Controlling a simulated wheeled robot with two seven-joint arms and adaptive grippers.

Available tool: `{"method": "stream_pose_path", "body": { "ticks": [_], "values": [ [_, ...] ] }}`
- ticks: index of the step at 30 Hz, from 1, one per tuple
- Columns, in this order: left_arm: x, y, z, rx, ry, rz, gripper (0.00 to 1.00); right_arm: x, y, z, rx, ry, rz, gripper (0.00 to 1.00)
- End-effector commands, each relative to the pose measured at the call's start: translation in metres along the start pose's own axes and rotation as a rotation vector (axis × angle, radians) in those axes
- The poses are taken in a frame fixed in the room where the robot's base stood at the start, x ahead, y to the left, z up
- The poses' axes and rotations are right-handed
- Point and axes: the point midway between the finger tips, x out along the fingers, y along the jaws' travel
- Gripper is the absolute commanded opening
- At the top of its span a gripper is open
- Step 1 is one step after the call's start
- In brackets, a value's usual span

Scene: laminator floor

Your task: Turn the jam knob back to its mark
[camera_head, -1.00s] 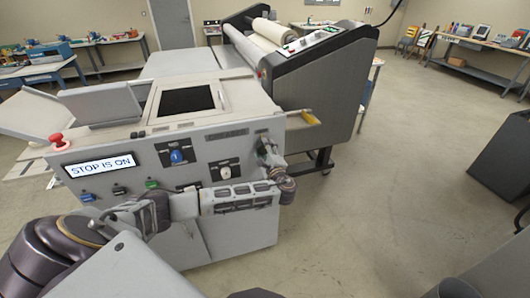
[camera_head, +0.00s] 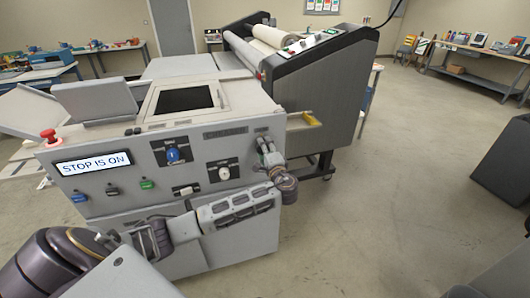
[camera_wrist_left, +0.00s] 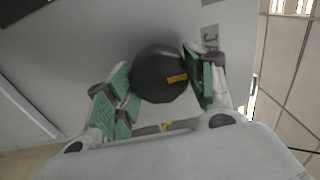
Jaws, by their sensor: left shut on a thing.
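The jam knob is a round dark knob (camera_wrist_left: 152,88) with a yellow pointer line, seen in the left wrist view against the grey panel. My left gripper (camera_wrist_left: 160,88) has its green-padded fingers on both sides of the knob and is shut on it. The pointer lies toward the right finger. A small yellow-orange mark (camera_wrist_left: 166,126) shows below the knob, partly hidden by my gripper. In the head view my left gripper (camera_head: 267,152) is at the right end of the machine's front panel, and the knob is hidden there. My right gripper is not in view.
The machine's display (camera_head: 93,163) reads "STOP IS ON". A red button (camera_head: 48,135) is at the left corner. A blue knob (camera_head: 172,155) and a white knob (camera_head: 223,173) sit on the panel. Open floor (camera_head: 400,190) lies to the right.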

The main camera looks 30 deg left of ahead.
Motion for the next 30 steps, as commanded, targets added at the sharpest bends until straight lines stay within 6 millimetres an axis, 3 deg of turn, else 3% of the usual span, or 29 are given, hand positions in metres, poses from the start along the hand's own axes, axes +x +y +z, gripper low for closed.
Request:
{"method": "stream_pose_path", "body": {
  "ticks": [12,13,18,30],
  "values": [
    [-0.0004,0.0016,0.0002,-0.007,0.000,0.004,0.30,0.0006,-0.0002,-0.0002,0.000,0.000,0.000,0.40],
    [-0.0004,0.0016,0.0002,-0.007,0.000,0.004,0.56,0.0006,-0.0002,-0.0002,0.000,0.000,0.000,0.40],
    [-0.0003,0.0011,0.0001,-0.007,0.000,0.003,0.76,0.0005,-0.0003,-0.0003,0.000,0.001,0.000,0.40],
    [-0.0018,0.0004,-0.0001,-0.007,0.001,0.002,0.76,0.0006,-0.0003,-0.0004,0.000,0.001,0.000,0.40]
  ]
}}
